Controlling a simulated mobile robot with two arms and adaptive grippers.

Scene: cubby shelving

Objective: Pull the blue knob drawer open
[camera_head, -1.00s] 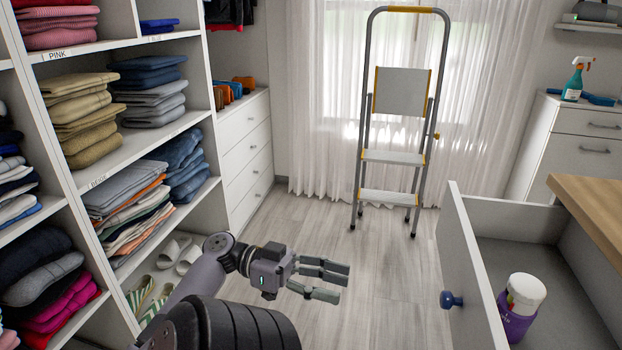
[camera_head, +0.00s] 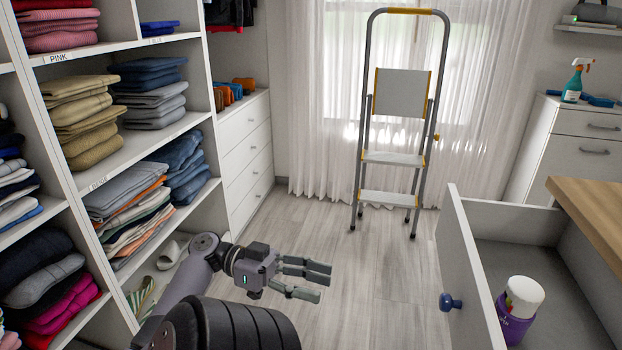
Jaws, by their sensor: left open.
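The blue knob (camera_head: 450,302) sits on the front of a white drawer (camera_head: 468,268) at the lower right. The drawer stands pulled out, and its grey floor shows. Inside it stands a purple tub with a white lid (camera_head: 518,312). My left gripper (camera_head: 322,281) is open and empty. It is to the left of the knob, clearly apart from it, with its fingers pointing right. My right gripper does not show.
Cubby shelving (camera_head: 95,172) with folded clothes fills the left side. A stepladder (camera_head: 398,160) stands before the curtained window. A wooden top (camera_head: 592,208) juts in above the drawer at right. Grey floor (camera_head: 385,265) is clear between gripper and drawer.

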